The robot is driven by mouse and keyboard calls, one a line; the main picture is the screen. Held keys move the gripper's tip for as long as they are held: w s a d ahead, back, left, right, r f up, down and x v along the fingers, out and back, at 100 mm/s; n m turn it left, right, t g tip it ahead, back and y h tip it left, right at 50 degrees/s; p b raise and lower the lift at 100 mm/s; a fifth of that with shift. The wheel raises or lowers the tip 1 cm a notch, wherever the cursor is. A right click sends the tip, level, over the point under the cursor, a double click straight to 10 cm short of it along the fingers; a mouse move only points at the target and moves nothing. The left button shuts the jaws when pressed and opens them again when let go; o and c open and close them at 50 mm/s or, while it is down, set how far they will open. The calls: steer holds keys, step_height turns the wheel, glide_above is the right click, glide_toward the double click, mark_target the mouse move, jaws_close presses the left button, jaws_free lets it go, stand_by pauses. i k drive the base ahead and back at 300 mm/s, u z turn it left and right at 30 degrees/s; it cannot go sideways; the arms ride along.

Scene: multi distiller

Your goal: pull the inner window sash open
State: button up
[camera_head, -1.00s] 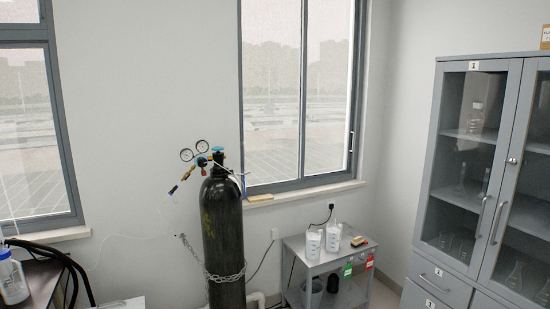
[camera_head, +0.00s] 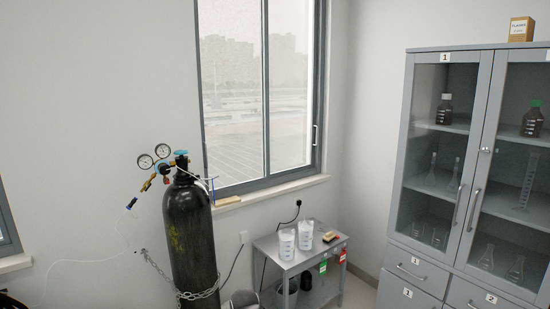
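The window (camera_head: 263,186) is in the middle of the head view, on the far wall, with a grey frame and a dark upright (camera_head: 266,90) between its two panes. The right sash (camera_head: 291,85) has a small pale handle (camera_head: 315,135) on its right edge. I cannot tell from here which pane lies on the inner track. The right sash reaches the right jamb and no gap shows there. My gripper is not in view.
A dark gas cylinder (camera_head: 190,235) with gauges stands at the window's lower left. A grey side table (camera_head: 283,258) with two white containers stands below the window. A grey glass-door cabinet (camera_head: 397,180) fills the right. Some floor shows between table and cabinet.

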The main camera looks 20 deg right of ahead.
mark_target(232, 45)
steer(key=z, duration=0.05)
steer(key=i, duration=1)
steer(key=z, duration=0.05)
